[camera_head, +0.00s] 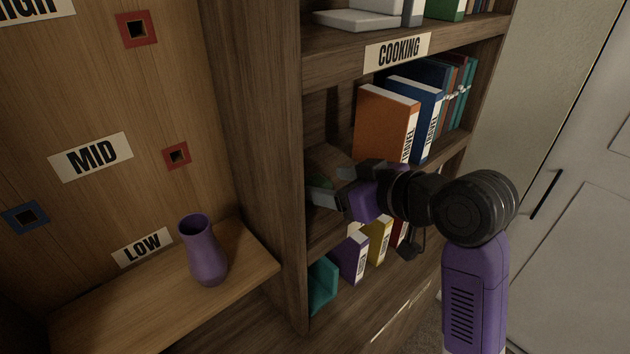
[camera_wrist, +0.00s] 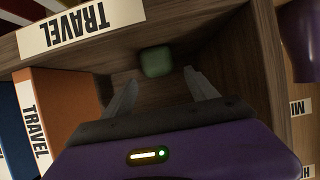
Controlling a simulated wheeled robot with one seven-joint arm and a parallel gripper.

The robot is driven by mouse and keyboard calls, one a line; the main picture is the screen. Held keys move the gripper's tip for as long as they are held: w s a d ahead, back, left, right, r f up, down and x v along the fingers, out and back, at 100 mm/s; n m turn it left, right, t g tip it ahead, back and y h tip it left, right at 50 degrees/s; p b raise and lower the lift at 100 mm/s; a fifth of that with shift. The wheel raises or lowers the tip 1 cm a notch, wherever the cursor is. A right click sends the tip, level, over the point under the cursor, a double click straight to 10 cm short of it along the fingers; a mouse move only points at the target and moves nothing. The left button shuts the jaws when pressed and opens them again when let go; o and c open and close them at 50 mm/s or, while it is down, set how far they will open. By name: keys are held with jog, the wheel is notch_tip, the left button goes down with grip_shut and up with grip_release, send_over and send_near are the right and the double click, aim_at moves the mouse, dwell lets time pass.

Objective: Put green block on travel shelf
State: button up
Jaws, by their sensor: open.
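The green block (camera_wrist: 157,61) sits in the travel shelf bay in the wrist view, on the board whose edge carries the TRAVEL label (camera_wrist: 68,29). It lies just beyond my open fingertips, apparently apart from them. My gripper (camera_wrist: 161,78) is open, with one finger on each side below the block in the picture. In the head view my gripper (camera_head: 324,187) reaches into the left part of the travel shelf (camera_head: 446,152). There the block is mostly hidden, and I cannot make it out surely.
An orange travel book (camera_head: 386,122) and a blue one (camera_head: 425,110) stand right of my gripper. The bookcase's upright side (camera_head: 258,120) is close on the left. The cooking shelf is above; books stand on a lower shelf. A purple vase (camera_head: 204,255) stands on the low ledge.

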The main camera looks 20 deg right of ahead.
jog(key=v, duration=0.5)
dwell(0.4)
jog(key=shift+w+r, duration=0.1)
jog(key=shift+r, duration=0.1)
jog(key=w+d+r+m+t+h, duration=0.2)
jog(key=d+r+m+t, duration=0.15)
jog(key=r+t, duration=0.2)
jog(key=s+a+f+g, duration=0.1)
jog(key=s+a+f, duration=0.1)
jog(key=s+f, duration=0.6)
jog(key=s+a+f+g+h, duration=0.1)
jog(key=s+f, duration=0.7)
jog(key=s, duration=0.8)
jog(key=s+a+f+g+h, duration=0.1)
jog(key=s+a+f, duration=0.2)
jog(key=s+f, duration=0.5)
jog(key=s, duration=0.4)
jog(key=shift+a, duration=0.4)
